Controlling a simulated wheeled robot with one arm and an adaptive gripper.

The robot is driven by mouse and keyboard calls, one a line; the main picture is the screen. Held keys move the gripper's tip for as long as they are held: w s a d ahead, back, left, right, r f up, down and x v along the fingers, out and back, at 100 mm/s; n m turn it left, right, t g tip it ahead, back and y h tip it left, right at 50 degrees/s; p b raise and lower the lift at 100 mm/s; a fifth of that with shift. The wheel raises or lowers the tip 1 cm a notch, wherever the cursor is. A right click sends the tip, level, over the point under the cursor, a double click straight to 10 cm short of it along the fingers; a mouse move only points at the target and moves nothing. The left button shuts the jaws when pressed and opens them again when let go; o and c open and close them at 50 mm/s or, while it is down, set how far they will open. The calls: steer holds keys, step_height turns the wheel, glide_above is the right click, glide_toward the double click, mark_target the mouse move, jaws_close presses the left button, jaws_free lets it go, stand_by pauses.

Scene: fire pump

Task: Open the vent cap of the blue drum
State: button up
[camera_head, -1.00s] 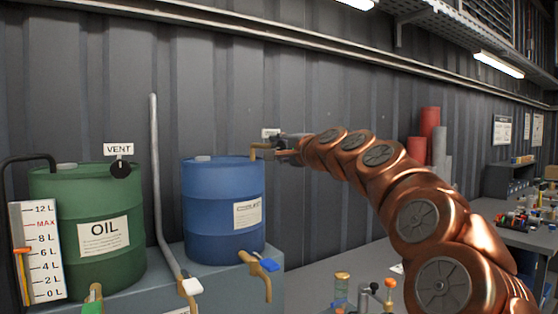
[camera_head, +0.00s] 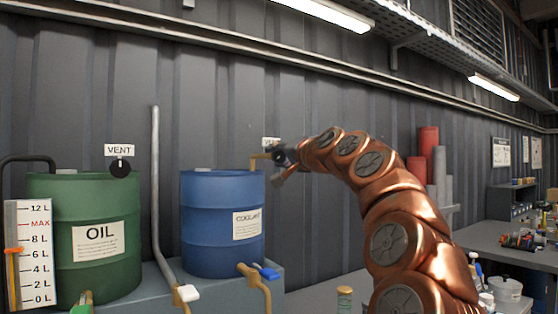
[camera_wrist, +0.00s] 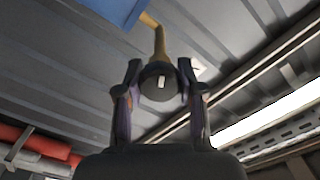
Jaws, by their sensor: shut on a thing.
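The blue drum (camera_head: 222,225) with its coolant label stands left of my arm in the head view. A corner of the drum (camera_wrist: 112,10) shows at the top of the wrist view. A brass-coloured vent pipe (camera_head: 257,160) rises at its right rim and bends toward my gripper (camera_head: 278,156). In the wrist view the pipe (camera_wrist: 159,42) ends at the dark round vent cap (camera_wrist: 157,84), which has a small pale mark. My gripper (camera_wrist: 159,76) is shut on this cap, one finger on each side. In the head view the gripper largely hides the cap.
A green oil drum (camera_head: 85,215) with its own black vent cap (camera_head: 121,168) stands at the left. A grey pipe (camera_head: 157,185) rises between the drums. A tap with a blue handle (camera_head: 266,272) sits below the blue drum. The ribbed wall (camera_head: 330,90) is close behind.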

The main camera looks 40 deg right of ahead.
stand_by(0.3)
steer(key=o, duration=1.2)
steer(key=shift+c, duration=0.2)
steer(key=s, duration=1.2)
steer(key=shift+a, duration=0.3)
